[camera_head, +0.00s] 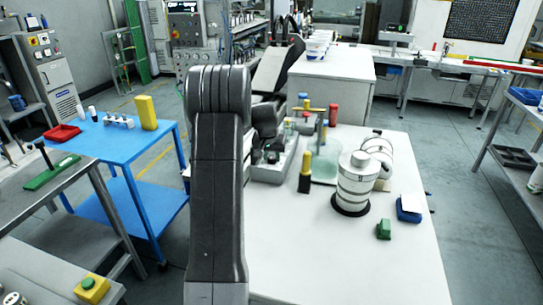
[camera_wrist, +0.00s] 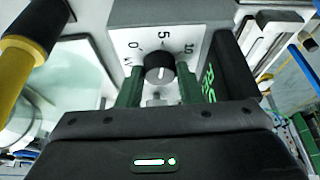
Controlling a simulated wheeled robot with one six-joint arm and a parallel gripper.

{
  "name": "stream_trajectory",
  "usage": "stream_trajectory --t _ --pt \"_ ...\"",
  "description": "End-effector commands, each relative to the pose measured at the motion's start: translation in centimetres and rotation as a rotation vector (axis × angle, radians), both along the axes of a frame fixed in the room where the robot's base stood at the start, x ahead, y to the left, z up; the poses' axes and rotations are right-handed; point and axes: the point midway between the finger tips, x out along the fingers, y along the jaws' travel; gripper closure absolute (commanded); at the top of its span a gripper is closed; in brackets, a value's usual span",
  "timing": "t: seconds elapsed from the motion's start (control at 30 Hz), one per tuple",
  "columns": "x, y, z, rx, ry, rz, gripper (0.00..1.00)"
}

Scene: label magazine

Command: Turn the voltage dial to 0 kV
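The voltage dial (camera_wrist: 159,67) is a dark round knob with a white line, on a white panel (camera_wrist: 120,15). The panel is marked 0, 5 and 10 in an arc above the knob, with kV partly hidden at left. The white line runs near upright in the picture; which end is the pointer is hard to tell. My gripper (camera_wrist: 159,82) has its two green fingers on either side of the knob. They look open, with narrow gaps; contact is not clear. In the head view my arm hides the dial and most of my gripper.
A yellow-and-black handle (camera_wrist: 25,40) stands close at the left, also seen in the head view (camera_head: 305,175). A white and silver cylinder (camera_head: 356,183), a blue block (camera_head: 408,210) and a green block (camera_head: 384,229) are on the white table (camera_head: 340,265). The table's front is clear.

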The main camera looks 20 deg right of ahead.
Motion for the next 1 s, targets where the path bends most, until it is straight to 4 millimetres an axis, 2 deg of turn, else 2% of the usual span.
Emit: stream_trajectory --t 0.03,0.1,0.47,0.67,1.0 --pt "0.00 0.00 0.01 0.000 0.000 0.000 0.79" --pt "-0.01 0.00 0.02 0.000 0.000 0.000 0.90" --pt "-0.05 -0.07 0.05 0.001 0.000 0.053 0.90" --pt "-0.12 -0.21 0.04 0.000 0.000 0.174 0.90" --pt "-0.12 -0.41 -0.09 0.001 -0.002 0.484 0.90"
